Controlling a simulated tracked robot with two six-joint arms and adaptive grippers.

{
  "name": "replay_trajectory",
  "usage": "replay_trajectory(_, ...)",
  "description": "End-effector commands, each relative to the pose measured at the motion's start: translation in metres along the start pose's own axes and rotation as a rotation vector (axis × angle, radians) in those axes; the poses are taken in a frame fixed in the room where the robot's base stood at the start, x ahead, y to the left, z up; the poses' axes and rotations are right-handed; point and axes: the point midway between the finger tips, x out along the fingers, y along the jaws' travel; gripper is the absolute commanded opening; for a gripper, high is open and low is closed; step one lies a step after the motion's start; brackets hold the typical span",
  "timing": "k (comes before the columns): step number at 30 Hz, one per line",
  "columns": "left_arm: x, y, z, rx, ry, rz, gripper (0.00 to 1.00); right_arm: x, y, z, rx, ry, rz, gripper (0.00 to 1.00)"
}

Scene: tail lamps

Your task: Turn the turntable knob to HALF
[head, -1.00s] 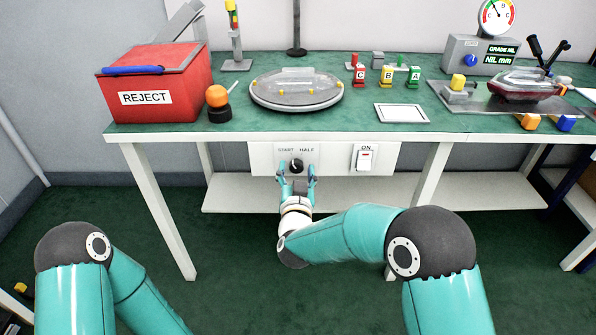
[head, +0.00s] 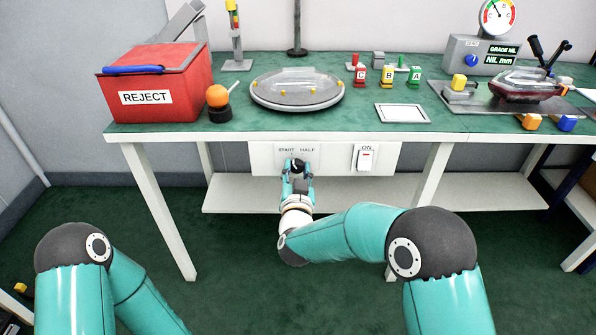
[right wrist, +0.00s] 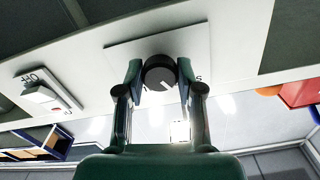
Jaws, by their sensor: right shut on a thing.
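The turntable knob (head: 297,163) is round and black. It sits on the white panel under the table edge, below the words START and HALF. My right gripper (head: 297,170) is shut on it and covers much of it in the head view. In the right wrist view the knob (right wrist: 160,72) is between the two fingertips (right wrist: 160,78), and its white pointer line slants to the lower right, toward a partly hidden letter S. The turntable (head: 297,100) is a round disc with a clear cover and small yellow pieces. My left gripper is out of view.
A white ON switch (head: 366,158) with a red mark is on the same panel, right of the knob. A white shelf (head: 400,193) runs below. A red REJECT bin (head: 180,105) and an orange ball-topped button (head: 217,96) stand on the table.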

Motion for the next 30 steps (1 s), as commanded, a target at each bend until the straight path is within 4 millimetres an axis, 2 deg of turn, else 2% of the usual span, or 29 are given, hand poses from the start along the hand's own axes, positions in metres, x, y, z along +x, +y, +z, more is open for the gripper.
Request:
replay_trajectory(11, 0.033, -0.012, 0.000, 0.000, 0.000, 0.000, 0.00, 0.001, 0.003, 0.004, 0.191, 0.006, 0.004, 0.02)
replay_trajectory(30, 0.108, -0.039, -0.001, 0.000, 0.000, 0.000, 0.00, 0.001, 0.005, 0.004, 0.778, 0.007, 0.005, 0.02)
